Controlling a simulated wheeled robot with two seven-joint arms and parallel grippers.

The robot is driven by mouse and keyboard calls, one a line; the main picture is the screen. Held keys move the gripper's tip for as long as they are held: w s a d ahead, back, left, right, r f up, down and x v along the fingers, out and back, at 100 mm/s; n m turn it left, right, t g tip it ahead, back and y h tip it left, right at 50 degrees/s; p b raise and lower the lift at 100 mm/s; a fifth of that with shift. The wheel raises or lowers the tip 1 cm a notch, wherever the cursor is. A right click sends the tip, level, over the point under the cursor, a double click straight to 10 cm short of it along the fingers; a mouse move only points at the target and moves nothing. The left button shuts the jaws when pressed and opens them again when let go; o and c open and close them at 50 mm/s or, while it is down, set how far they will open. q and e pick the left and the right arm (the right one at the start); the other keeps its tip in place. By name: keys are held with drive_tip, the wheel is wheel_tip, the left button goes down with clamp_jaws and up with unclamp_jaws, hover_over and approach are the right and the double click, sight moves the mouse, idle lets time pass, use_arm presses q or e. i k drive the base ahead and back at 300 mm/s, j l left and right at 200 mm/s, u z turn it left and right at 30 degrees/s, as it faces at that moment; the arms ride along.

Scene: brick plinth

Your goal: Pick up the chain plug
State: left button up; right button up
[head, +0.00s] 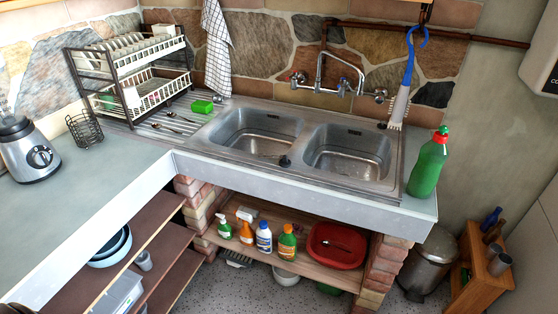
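A small dark object that looks like the sink plug (284,161) sits on the steel sink (302,196), at the front of the divider between the two basins. Its chain is too small to make out. Another small dark spot (382,125) shows on the back right of the sink deck, near the brush; I cannot tell what it is. Both basins look empty. Neither of my grippers is in view.
A green bottle (429,165) stands on the counter right of the sink. A white brush with a blue handle (406,85) hangs at the back right. The tap (340,58) rises behind the basins. A green sponge (202,106) and dish rack (130,75) are left. The left counter is mostly clear.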

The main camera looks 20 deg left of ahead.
sight(285, 163)
drive_tip(key=i+l+u, duration=0.15)
drive_tip(key=i+u, duration=0.15)
drive_tip(key=i, duration=0.15)
drive_tip(key=i+l+u, duration=0.3)
drive_tip(key=i, duration=0.15)
